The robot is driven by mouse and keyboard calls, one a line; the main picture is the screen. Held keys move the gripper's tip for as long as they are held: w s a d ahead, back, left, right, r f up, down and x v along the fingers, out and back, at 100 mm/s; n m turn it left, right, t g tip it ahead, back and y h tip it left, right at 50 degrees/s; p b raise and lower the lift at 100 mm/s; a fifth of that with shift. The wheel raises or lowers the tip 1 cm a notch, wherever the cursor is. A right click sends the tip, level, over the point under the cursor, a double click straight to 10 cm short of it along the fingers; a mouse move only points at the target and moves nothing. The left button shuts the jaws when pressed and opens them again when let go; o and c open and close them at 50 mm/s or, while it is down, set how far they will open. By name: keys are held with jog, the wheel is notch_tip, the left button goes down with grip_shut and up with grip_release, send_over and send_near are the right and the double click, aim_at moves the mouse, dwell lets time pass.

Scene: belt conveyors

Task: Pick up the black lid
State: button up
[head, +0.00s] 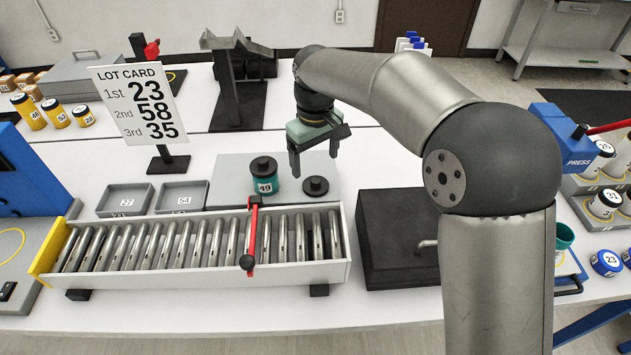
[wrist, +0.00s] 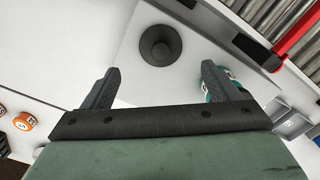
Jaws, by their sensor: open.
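A round black lid with a raised knob (head: 315,186) lies flat on the grey plate (head: 228,168) behind the roller conveyor. It also shows in the wrist view (wrist: 160,45), ahead of the fingers and roughly midway between them. A teal jar labelled 49 (head: 264,178) stands on the same plate just left of the lid, with a black lid on top. In the wrist view the jar (wrist: 212,82) is partly hidden behind the right finger. My gripper (head: 314,160) is open and empty, above the plate and apart from the lid.
The roller conveyor (head: 190,275) with a red bar (head: 251,232) lies in front of the plate. Grey trays (head: 124,200) and the lot card (head: 140,105) are to the left. A black box (head: 385,232) is to the right.

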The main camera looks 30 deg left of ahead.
aim_at(315, 179)
jog(key=shift+f+p, duration=0.95)
jog(key=shift+f, duration=2.2)
jog(key=shift+c, duration=0.3)
jog(key=c, duration=1)
